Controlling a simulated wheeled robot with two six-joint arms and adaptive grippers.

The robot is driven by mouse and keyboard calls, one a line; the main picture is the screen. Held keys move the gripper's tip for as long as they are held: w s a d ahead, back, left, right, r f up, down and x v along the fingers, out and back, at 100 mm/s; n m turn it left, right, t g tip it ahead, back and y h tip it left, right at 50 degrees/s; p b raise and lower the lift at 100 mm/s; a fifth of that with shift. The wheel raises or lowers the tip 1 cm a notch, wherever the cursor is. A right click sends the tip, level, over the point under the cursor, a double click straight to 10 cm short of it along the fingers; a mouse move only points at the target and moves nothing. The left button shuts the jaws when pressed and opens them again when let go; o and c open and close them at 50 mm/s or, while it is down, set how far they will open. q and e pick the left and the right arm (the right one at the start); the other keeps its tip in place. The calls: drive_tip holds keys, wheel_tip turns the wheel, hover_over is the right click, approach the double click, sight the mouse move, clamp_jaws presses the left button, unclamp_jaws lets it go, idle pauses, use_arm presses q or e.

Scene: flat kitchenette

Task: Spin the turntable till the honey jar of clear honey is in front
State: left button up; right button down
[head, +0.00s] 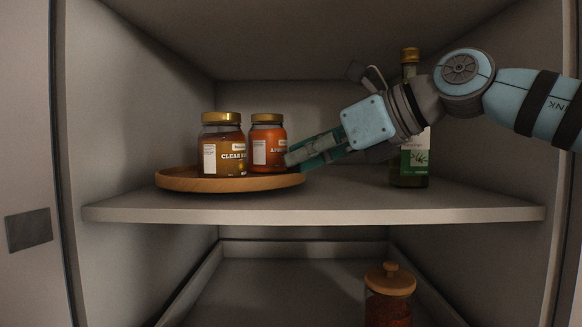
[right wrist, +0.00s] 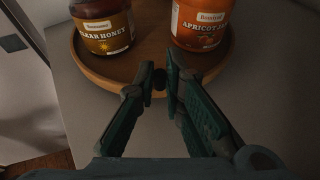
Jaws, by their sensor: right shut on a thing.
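The round wooden turntable (head: 215,186) stands on the upper shelf at the left. The clear honey jar (head: 222,152), with a gold lid, stands upright at its front left; it also shows at the upper left of the right wrist view (right wrist: 103,30). My right gripper (head: 292,160) is at the turntable's right edge. In the right wrist view its fingertips (right wrist: 160,80) close around a small dark knob at the turntable's rim. My left gripper is out of view.
A green bottle (head: 410,165) with a gold cap stands on the shelf to the right, partly behind my right arm. A jar with a wooden lid (head: 389,290) stands on the level below. Cabinet walls close in both sides. The shelf front (head: 330,212) is clear.

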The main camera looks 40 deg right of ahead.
drive_tip(key=shift+s+a, duration=0.1)
drive_tip(key=shift+a, duration=0.35)
drive_tip(key=c, duration=1.7)
unclamp_jaws()
drive_tip(key=shift+d, duration=0.15)
drive_tip(key=shift+d+f, duration=0.1)
drive_tip(key=shift+d, duration=0.1)
drive_tip(key=shift+s, duration=0.1)
drive_tip(key=v, duration=1.1)
drive_tip(key=shift+s+r, duration=0.2)
drive_tip(key=shift+s, duration=0.05)
drive_tip(key=shift+w, duration=0.1)
drive_tip(key=shift+d, duration=0.2)
